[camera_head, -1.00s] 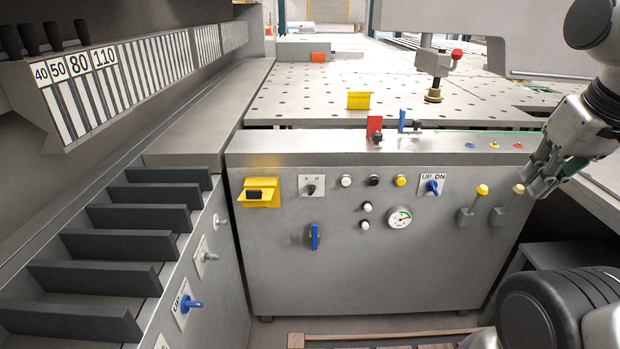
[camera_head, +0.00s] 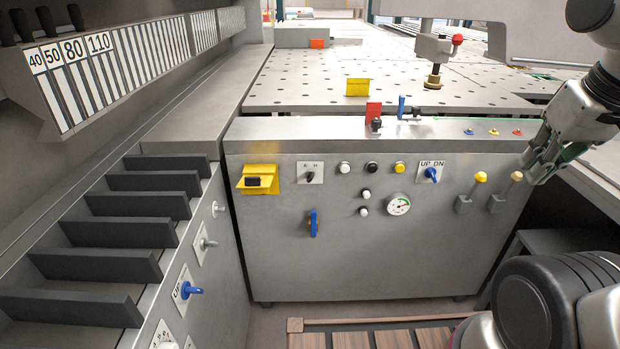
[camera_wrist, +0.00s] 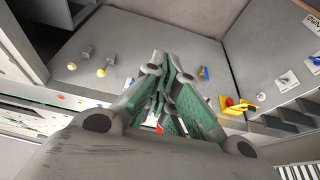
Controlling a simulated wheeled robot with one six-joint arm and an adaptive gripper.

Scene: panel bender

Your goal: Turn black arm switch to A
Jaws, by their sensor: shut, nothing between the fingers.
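The black arm switch (camera_head: 310,174) sits on a small white plate marked A and H. The plate is on the front of the grey cabinet (camera_head: 270,240), between the yellow-housed black switch and a white button. The handle's exact setting is too small to tell. My gripper (camera_head: 537,166) is at the right end of the cabinet, well to the right of the switch and apart from it. Its fingers are shut and empty. In the wrist view my gripper (camera_wrist: 170,62) covers the middle of the picture, and I cannot make out the A/H switch there.
A yellow-housed switch (camera_head: 259,180), a blue lever (camera_head: 313,223), a gauge (camera_head: 398,204) and an UP/DN switch (camera_head: 431,174) share the cabinet front. Two yellow-knobbed levers (camera_head: 480,178) stick out near my gripper. Dark slats (camera_head: 120,232) stand at left. A wooden pallet (camera_head: 380,338) lies in front.

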